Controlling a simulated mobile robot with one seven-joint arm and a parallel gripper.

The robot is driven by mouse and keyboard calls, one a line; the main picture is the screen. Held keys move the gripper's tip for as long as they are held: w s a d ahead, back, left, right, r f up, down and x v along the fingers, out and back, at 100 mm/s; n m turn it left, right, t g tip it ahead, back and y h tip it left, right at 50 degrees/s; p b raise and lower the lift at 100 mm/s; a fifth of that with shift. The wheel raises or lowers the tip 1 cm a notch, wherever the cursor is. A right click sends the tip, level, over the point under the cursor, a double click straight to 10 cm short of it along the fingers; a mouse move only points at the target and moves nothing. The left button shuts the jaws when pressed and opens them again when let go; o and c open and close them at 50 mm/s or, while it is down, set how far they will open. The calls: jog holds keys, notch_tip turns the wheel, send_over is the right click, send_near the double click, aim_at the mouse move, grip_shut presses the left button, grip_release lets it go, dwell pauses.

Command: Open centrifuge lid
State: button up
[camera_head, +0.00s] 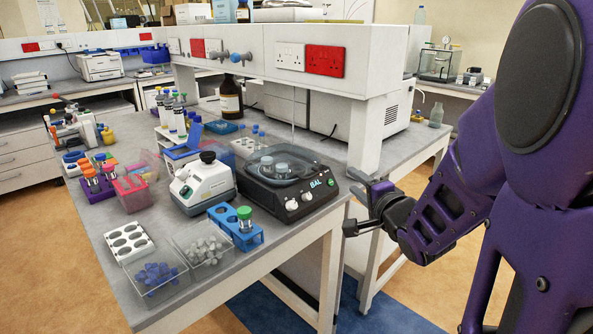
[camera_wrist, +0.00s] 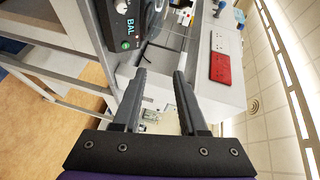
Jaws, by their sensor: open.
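A black machine marked BAL (camera_head: 318,184) stands at the right edge of the near bench; its round see-through top (camera_head: 283,165) looks closed, with pale round shapes under it. It looks most like the centrifuge, but I cannot be sure.
Left of the machine are a white device with a black knob (camera_head: 203,182) and a blue rack with a green-capped tube (camera_head: 246,228). A white shelf unit with red sockets (camera_head: 324,60) rises behind. Clear trays (camera_head: 208,262) sit at the front. Open floor lies right of the bench.

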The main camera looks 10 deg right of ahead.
jog(key=w+a+f+b, duration=0.1)
jog(key=w+a+f, duration=0.2)
jog(key=w, duration=0.4)
jog(key=w+a+f+g+y+b, duration=0.1)
jog(key=w+a+f, duration=0.2)
jog(key=w, duration=0.5)
jog(key=shift+f+n, duration=0.2)
jog(key=shift+n, duration=0.1)
grip_shut()
dwell(1.0)
